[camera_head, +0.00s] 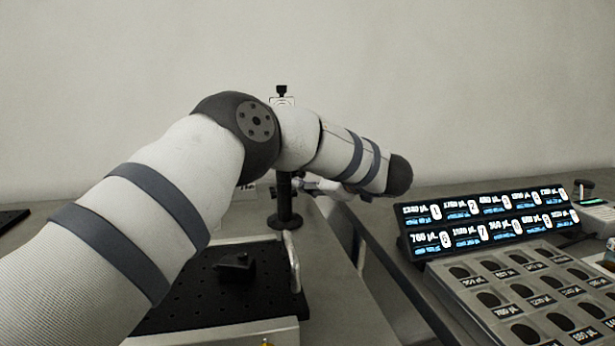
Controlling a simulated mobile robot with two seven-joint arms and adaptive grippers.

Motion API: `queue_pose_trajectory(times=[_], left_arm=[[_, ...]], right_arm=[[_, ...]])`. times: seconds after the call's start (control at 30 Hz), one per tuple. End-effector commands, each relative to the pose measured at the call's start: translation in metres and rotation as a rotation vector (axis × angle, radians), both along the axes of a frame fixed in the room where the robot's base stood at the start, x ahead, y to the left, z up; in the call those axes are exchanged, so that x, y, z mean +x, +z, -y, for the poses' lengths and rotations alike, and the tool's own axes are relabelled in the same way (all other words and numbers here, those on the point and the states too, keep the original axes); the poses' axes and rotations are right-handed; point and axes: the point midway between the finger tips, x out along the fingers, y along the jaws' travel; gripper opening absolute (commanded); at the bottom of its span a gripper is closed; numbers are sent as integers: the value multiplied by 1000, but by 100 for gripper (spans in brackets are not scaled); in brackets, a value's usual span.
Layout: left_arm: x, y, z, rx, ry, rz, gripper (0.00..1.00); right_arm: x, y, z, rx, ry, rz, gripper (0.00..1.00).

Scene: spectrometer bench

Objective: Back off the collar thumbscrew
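A black post (284,200) on a round base stands at the back of the bench. A pale plate (283,102) with a black knob (281,89) on top shows above my arm, in line with the post. My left arm crosses in front and hides the middle of the post. I cannot make out the collar or tell which part is its thumbscrew. My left gripper (312,186) shows only in part, small, under my forearm and close to the right of the post. Its fingers are too hidden to tell whether they are open or touching anything. My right gripper is out of view.
A black perforated board (205,296) with a small black block (235,267) and a metal handle (292,262) lies in front of the post. Right of a gap between benches stand a lit display panel (487,220) and a grey rack (500,265) with labelled round holes.

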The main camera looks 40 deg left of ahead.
Motion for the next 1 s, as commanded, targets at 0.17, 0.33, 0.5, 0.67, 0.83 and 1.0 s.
queue_pose_trajectory(times=[0.17, 0.33, 0.5, 0.67, 0.83, 1.0], left_arm=[[3, -1, -6, -1, -2, 3, 34], [3, 0, -6, -1, -2, 3, 34], [2, 0, -6, -1, -3, 3, 0], [2, 0, -6, -1, -2, 4, 0], [2, 1, -5, -1, -3, 28, 0], [1, 3, -5, -1, -4, 108, 0]], right_arm=[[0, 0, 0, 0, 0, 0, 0], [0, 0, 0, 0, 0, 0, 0], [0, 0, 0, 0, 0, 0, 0], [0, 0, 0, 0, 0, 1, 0], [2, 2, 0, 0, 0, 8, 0], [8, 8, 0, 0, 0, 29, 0]])
